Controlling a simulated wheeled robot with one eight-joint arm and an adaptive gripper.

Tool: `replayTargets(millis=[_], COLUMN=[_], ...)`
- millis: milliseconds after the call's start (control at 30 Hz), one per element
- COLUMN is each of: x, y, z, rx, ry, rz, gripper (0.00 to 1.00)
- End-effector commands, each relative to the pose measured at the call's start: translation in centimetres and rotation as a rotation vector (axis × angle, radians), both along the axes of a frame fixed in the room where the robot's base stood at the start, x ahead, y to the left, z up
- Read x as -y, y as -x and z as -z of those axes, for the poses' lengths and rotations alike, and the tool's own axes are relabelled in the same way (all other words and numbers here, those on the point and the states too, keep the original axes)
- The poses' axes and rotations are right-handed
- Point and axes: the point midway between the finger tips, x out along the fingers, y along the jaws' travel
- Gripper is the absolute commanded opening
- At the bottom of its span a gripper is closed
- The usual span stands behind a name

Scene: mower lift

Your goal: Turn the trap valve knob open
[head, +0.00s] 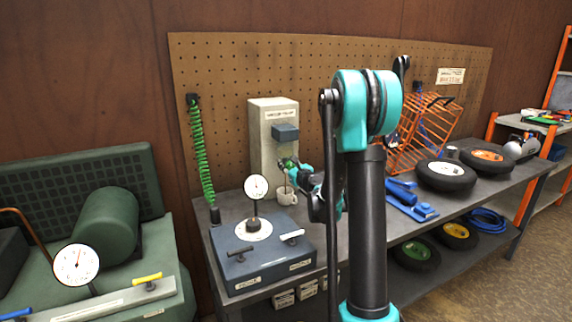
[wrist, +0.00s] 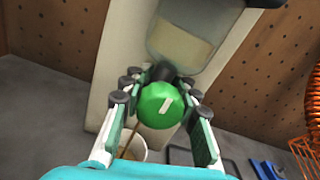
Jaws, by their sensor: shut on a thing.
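The trap valve knob is a round green knob (wrist: 160,105) with a pale bar mark on its face, in the middle of the wrist view. It sits below a clear bowl (wrist: 185,38) holding tan liquid on a pale upright unit (head: 270,135). My gripper (wrist: 158,100) has one finger on each side of the knob and is shut on it. In the head view my gripper (head: 290,165) is at the unit's lower front, and the knob is mostly hidden there. The mark on the knob looks tilted slightly off vertical.
A white cup (head: 286,195) stands below the knob. A dial gauge (head: 257,188) stands on a dark block (head: 262,255) in front. A green coiled hose (head: 200,145) hangs at left. An orange wire basket (head: 415,135) and wheels (head: 446,174) are at right.

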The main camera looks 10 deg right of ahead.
Motion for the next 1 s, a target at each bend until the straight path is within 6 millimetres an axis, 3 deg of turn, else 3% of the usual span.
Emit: replayTargets(millis=[233, 267, 467, 800, 1000], x=[0.0, 0.0, 0.0, 0.1, 0.9], y=[0.0, 0.0, 0.0, 0.3, 2.7], z=[0.0, 0.0, 0.0, 0.0, 0.0], rx=[0.001, 0.001, 0.001, 0.0, 0.001], ry=[0.003, 0.003, 0.002, 0.001, 0.001], rz=[0.0, 0.0, 0.0, 0.0, 0.001], gripper=[0.0, 0.29, 0.53, 0.53, 0.53])
